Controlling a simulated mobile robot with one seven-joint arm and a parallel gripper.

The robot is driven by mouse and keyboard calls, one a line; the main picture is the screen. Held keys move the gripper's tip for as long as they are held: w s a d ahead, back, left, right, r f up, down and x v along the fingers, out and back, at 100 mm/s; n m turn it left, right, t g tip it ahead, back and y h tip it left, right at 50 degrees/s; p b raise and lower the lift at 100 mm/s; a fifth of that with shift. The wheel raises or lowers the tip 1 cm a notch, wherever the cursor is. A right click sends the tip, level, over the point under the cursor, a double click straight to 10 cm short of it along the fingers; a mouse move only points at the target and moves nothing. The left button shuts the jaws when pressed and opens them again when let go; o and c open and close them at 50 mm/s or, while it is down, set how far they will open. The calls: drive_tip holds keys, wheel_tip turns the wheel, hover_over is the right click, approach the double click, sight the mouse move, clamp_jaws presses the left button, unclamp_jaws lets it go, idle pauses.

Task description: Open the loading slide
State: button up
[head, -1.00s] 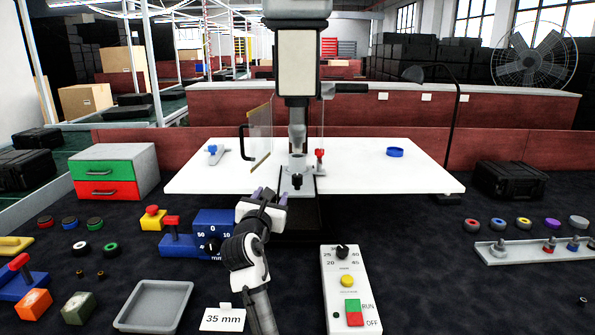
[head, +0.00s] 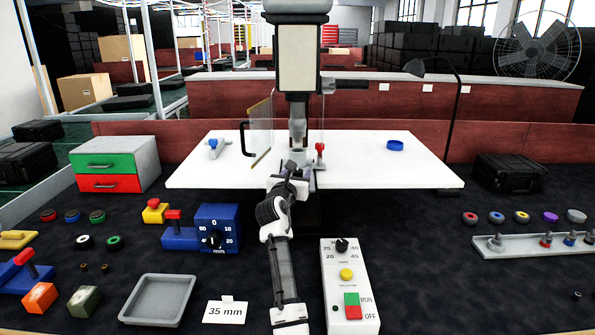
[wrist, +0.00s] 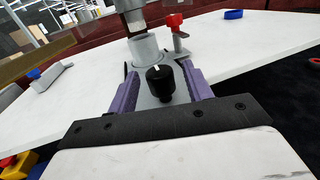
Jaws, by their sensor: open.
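The loading slide is a grey plate (wrist: 145,101) under the press on the white table (head: 375,170). A black knob (wrist: 160,85) stands on its near end, with a grey cylindrical cup (wrist: 146,50) behind it. My gripper (head: 292,166) is over the slide's near end. In the wrist view its purple fingers (wrist: 159,72) are open, one on each side of the knob. I cannot tell whether either finger touches it. In the head view the gripper hides the knob and most of the plate. The press ram (head: 298,125) is above the cup.
A red-topped clamp (head: 320,151) stands close right of the slide. A clear guard with a black handle (head: 245,139) is at left. A blue ring (head: 395,145) lies on the table's right. The control box (head: 349,290) is in front, right of my arm.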

drive_tip(key=shift+x, duration=0.95)
drive_tip(key=shift+c, duration=0.2)
clamp_jaws()
